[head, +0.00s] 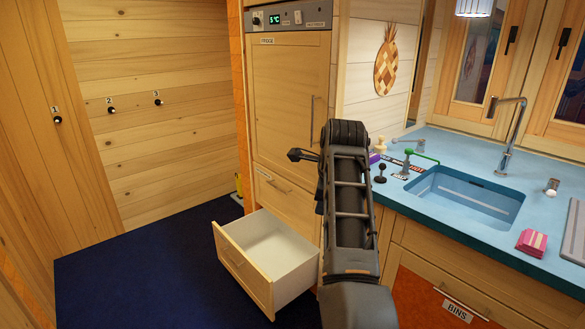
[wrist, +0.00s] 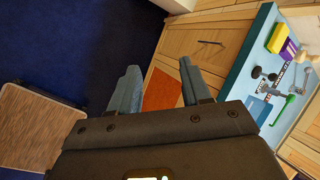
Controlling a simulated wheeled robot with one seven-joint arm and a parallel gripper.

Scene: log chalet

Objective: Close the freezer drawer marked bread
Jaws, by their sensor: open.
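In the head view, a pale wooden drawer (head: 244,265) at the bottom of the tall fridge-freezer unit is pulled well out, with its white inside showing empty.
The fridge door (head: 288,100) above is closed. To the right, a blue counter (head: 430,210) holds a sink (head: 470,195), tap and small items. Dark blue floor (head: 150,270) lies clear left of the drawer. A wood-topped piece (wrist: 40,125) shows in the wrist view.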

